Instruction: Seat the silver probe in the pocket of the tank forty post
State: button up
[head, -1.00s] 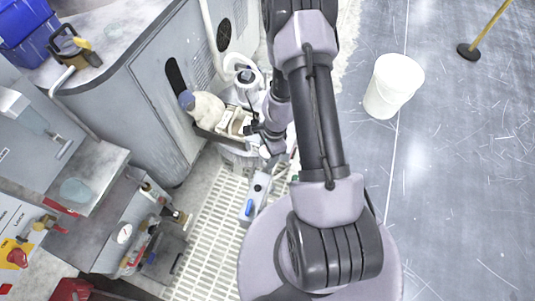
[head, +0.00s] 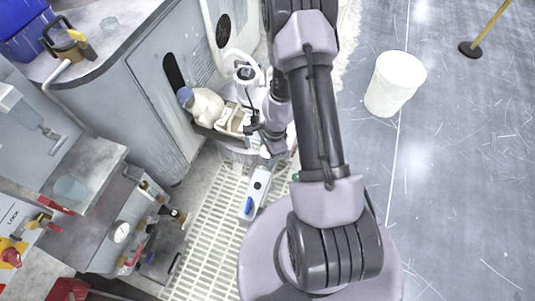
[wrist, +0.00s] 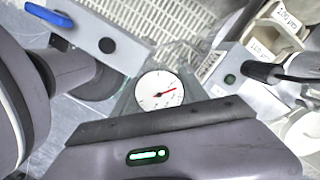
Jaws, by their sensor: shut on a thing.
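My gripper (head: 262,132) is low over the white-grey equipment left of my arm. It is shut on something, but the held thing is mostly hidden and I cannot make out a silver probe. I cannot tell which post is tank forty, and no pocket shows clearly.
A grey box with a blue lever (head: 249,206) stands on the pale grating (head: 208,240); its lever shows in the wrist view (wrist: 48,15). A white bottle (head: 207,106) and cream containers (head: 232,120) crowd my gripper. A white bucket (head: 395,85) stands on open floor right.

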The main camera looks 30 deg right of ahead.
jog(key=shift+f+b, duration=0.75)
jog(key=shift+f, duration=0.05)
jog(key=o, duration=1.5)
jog(key=shift+r, duration=0.1)
notch_tip(320, 180, up, 17)
jog(key=d+p, duration=0.2)
jog(key=p, duration=0.9)
jog(key=shift+s+d, duration=0.15)
jog(key=shift+d, duration=0.15)
jog(key=shift+r, duration=0.1)
